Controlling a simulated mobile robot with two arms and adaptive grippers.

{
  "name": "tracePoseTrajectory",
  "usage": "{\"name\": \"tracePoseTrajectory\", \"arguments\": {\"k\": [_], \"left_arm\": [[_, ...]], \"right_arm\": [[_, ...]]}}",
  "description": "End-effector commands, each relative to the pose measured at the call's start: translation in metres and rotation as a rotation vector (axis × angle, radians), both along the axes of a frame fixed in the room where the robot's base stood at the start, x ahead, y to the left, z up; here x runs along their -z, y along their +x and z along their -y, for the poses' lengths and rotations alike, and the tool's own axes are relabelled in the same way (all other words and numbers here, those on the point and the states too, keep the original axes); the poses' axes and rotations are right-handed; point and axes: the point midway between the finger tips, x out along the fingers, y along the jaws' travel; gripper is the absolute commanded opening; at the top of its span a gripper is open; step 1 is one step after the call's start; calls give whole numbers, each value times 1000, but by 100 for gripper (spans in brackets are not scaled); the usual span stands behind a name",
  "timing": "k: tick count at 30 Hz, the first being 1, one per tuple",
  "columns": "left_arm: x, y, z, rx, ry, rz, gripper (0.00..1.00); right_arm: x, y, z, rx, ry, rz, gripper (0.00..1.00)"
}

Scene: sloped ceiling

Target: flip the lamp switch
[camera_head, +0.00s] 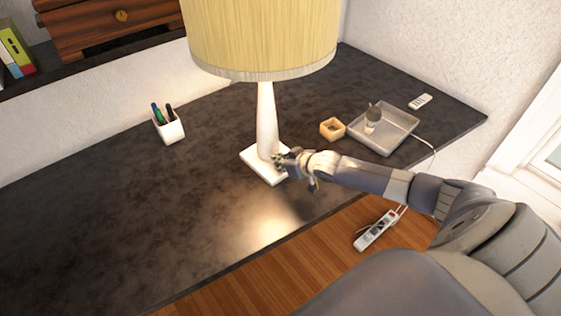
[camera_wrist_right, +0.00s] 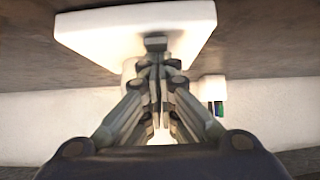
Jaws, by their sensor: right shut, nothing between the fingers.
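The lamp has a pale yellow shade (camera_head: 262,35) and a white tapered stem (camera_head: 266,120) on a square white base (camera_head: 252,158). It stands upright on the dark desk. Light falls on the desk in front of it. My right gripper (camera_head: 278,160) is shut and empty, close by the foot of the stem above the base. The right wrist view shows its closed fingers (camera_wrist_right: 157,65) in front of the white base (camera_wrist_right: 100,32). The fingers hide the switch, and I cannot tell whether they touch the lamp. My left gripper is not in view.
On the dark desk (camera_head: 100,215), a white pen cup (camera_head: 169,130) stands left of the lamp. A small wooden box (camera_head: 332,129), a grey tray (camera_head: 397,118) and a remote (camera_head: 420,101) lie to the right. A power strip (camera_head: 376,230) is on the floor. The desk's front left is clear.

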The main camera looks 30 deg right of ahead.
Motion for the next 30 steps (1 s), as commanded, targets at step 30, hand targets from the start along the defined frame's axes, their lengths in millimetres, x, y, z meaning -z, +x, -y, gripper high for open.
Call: {"name": "tracePoseTrajectory", "arguments": {"k": [30], "left_arm": [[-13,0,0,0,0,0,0]], "right_arm": [[5,-18,2,1,-1,-9,0]]}}
